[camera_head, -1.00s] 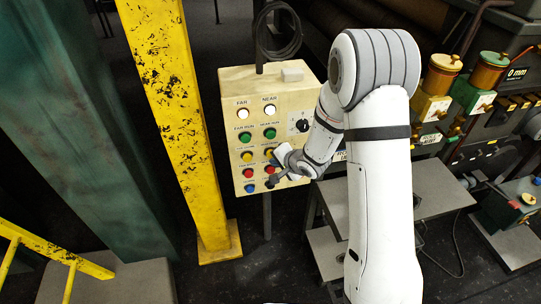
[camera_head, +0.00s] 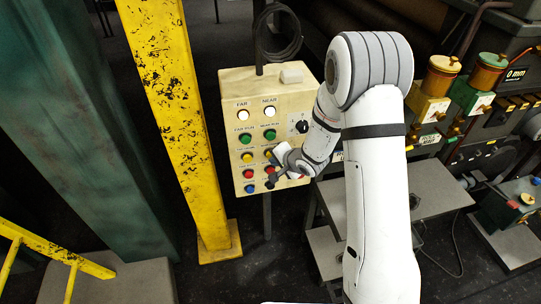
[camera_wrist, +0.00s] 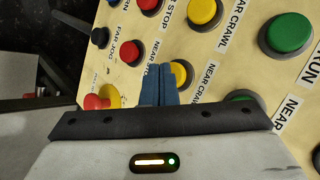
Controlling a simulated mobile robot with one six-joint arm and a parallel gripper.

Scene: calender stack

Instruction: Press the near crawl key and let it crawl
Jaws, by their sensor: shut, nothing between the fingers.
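The control box (camera_head: 238,85) is a pale panel with two columns of coloured keys. The near crawl key is yellow in the right column (camera_head: 268,153). In the wrist view this yellow key (camera_wrist: 180,73) shows just right of my fingertips, partly covered by them, beside a label partly reading NEAR CRAWL. My gripper (camera_wrist: 157,72) is shut and empty, its blue fingers together and pointing at the panel. In the head view my gripper (camera_head: 271,181) is at the lower right of the box. I cannot tell whether the fingertips touch the panel.
Red keys (camera_wrist: 130,53) and a green key (camera_wrist: 241,99) are close to the fingers. A red mushroom button (camera_wrist: 97,102) on a yellow base is at lower left in the wrist view. A yellow post (camera_head: 180,110) stands left of the box, and a grey table (camera_head: 435,203) is to the right.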

